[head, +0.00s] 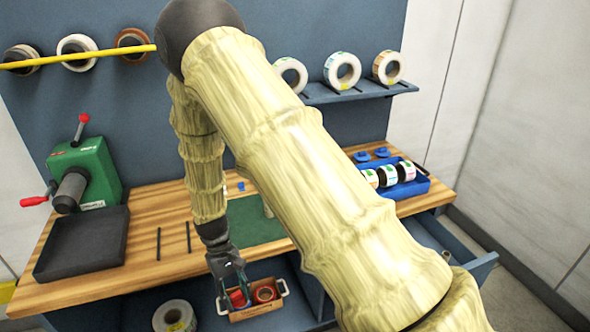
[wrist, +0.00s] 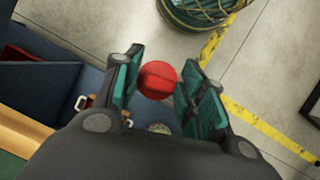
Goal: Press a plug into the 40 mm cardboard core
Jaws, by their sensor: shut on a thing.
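My gripper (head: 232,284) hangs in front of the bench, over the open lower drawer area. It is shut on a round red plug (wrist: 157,80), which sits between the fingertips in the wrist view. In the head view the red plug (head: 238,299) shows low between the fingers.
A green hand press (head: 90,165) and a black tray (head: 85,246) stand on the bench's left. A blue tray (head: 413,185) of label rolls sits at right. Label rolls hang on the back panel. In the wrist view, a dark green round container (wrist: 205,12) stands on the floor.

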